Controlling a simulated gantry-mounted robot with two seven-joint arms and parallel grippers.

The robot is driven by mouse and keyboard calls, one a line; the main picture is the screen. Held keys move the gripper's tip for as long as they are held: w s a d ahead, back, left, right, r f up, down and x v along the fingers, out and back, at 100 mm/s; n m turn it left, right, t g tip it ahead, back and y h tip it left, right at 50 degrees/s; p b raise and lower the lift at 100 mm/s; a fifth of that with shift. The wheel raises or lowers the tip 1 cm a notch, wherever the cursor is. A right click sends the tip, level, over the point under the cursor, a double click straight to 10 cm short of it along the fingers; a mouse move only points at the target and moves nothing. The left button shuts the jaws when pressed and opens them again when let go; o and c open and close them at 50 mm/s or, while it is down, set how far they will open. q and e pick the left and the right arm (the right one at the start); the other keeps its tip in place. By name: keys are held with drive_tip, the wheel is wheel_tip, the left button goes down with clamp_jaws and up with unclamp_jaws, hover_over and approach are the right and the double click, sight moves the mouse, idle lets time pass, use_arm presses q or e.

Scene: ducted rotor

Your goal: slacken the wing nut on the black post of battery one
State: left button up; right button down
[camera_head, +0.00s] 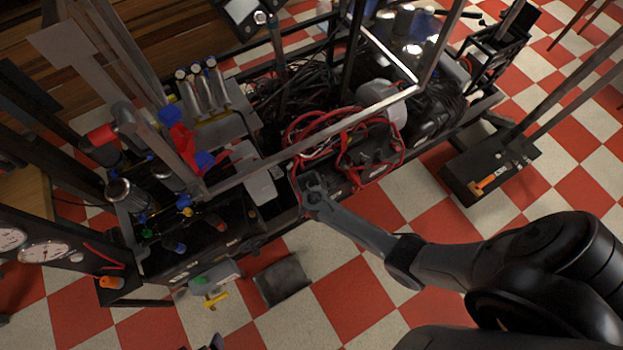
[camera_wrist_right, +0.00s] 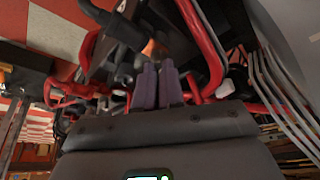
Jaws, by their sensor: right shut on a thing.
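My right gripper (camera_head: 313,192) reaches in from the right, its fingertips at the near left end of a black battery-like box (camera_head: 378,152) with red cables (camera_head: 345,140) over it. In the right wrist view, the two dark fingers (camera_wrist_right: 158,84) are close together, shut on a small part taken to be the wing nut. The nut is largely hidden between the fingertips. A copper-orange piece (camera_wrist_right: 152,47) and a black cylindrical part (camera_wrist_right: 116,27) sit just beyond the tips. I cannot read which battery or post this is. My left gripper is not in view.
A metal frame bar (camera_head: 300,150) crosses above the box, close to my right gripper. Red cables (camera_wrist_right: 205,50) run right beside the fingers. Black cable bundles (camera_head: 435,112) lie to the right. The checkered floor (camera_head: 345,290) in front is mostly free.

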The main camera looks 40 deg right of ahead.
drive_tip(key=shift+s+r+n+p, duration=0.1)
drive_tip(key=shift+r+n+p, duration=0.1)
drive_tip(key=shift+n+p, duration=0.15)
drive_tip(key=shift+f+n+y, duration=0.15)
drive_tip(key=shift+n+y, duration=0.15)
drive_tip(key=shift+n, duration=0.05)
drive_tip(key=c, duration=1.2)
unclamp_jaws()
drive_tip(key=shift+c, duration=0.2)
drive_tip(key=shift+a+r+p, duration=0.1)
drive_tip(key=shift+r+p, duration=0.4)
drive_tip(key=shift+p, duration=0.05)
drive_tip(key=p+v, duration=0.4)
drive_tip(key=v, duration=0.5)
drive_tip(key=shift+s+a+r+p, duration=0.15)
drive_tip(key=shift+s+r+p, duration=0.1)
drive_tip(key=shift+s+p, duration=0.15)
